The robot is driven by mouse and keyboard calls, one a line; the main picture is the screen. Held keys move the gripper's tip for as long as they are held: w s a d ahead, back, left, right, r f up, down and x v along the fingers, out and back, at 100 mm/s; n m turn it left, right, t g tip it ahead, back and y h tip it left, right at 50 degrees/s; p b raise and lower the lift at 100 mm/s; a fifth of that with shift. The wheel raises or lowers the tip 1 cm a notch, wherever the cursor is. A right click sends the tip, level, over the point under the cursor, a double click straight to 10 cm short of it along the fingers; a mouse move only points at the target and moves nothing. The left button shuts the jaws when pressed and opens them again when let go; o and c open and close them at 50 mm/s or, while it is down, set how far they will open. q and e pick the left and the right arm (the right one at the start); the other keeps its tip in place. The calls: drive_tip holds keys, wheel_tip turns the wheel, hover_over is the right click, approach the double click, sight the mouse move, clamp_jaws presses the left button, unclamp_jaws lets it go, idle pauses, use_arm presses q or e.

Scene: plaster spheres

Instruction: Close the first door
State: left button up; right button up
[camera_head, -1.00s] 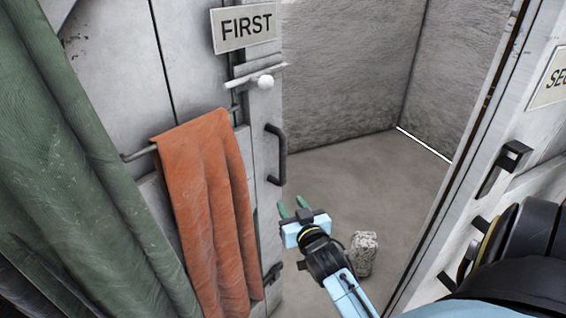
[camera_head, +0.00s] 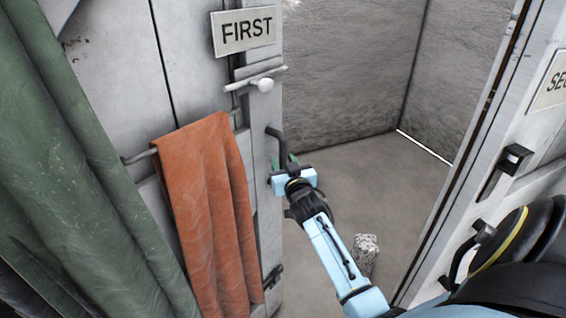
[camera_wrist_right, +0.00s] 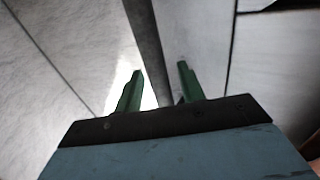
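The first door (camera_head: 205,85) is a pale panelled door on the left with a sign reading FIRST (camera_head: 244,31). It stands open beside the doorway. Its dark vertical handle (camera_head: 277,136) is on the door's right edge, partly hidden behind my right gripper (camera_head: 283,163). In the right wrist view the two green fingers (camera_wrist_right: 158,85) are apart, and the dark handle bar (camera_wrist_right: 146,45) runs between them, not clamped. A white knob on a bolt (camera_head: 265,86) sits above the handle. My left gripper is not in view.
An orange cloth (camera_head: 208,210) hangs from a rail on the door. A green curtain (camera_head: 75,150) hangs at far left. A speckled block (camera_head: 365,252) stands on the floor beyond. The second door (camera_head: 500,200), with a dark handle (camera_head: 503,172), is at right.

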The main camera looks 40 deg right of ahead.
drive_tip(key=shift+w+d, duration=0.1)
drive_tip(key=shift+w, duration=0.2)
drive_tip(key=shift+c, duration=0.5)
clamp_jaws()
